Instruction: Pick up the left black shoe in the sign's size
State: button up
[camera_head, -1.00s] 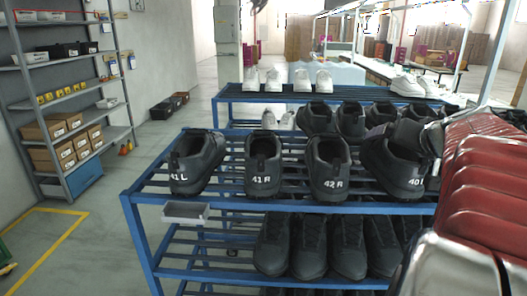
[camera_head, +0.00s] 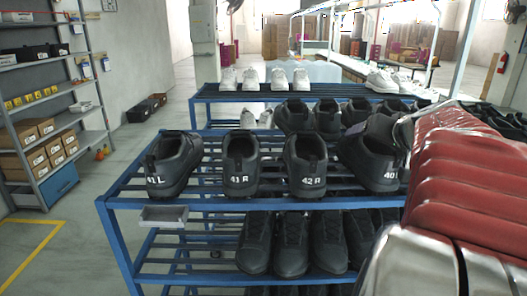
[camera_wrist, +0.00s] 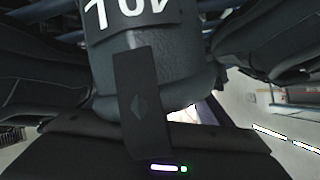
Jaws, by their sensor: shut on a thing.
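A black shoe marked 40 (camera_head: 372,160) is at the right end of the front row on the blue rack (camera_head: 250,203); its last letter is partly cut off in the head view. My gripper (camera_head: 388,132) is at this shoe's upper part, largely hidden behind my arm. In the wrist view, a dark finger (camera_wrist: 140,95) lies against the shoe's heel (camera_wrist: 185,75), whose white label appears upside down and reads like 40 L. The gripper is shut on this shoe. Whether it is clear of the rack cannot be told. No size sign is in view.
Black shoes marked 41 L (camera_head: 172,160), 41 R (camera_head: 240,160) and 42 R (camera_head: 305,160) stand left of it. More black shoes (camera_head: 290,240) fill the lower shelf. White shoes (camera_head: 277,80) are on the rack behind. Grey shelving (camera_head: 45,110) stands left, with open floor between.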

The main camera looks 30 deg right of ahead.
jog(key=c, duration=0.9)
notch_tip(320, 180, up, 28)
dwell(0.8)
dwell(0.5)
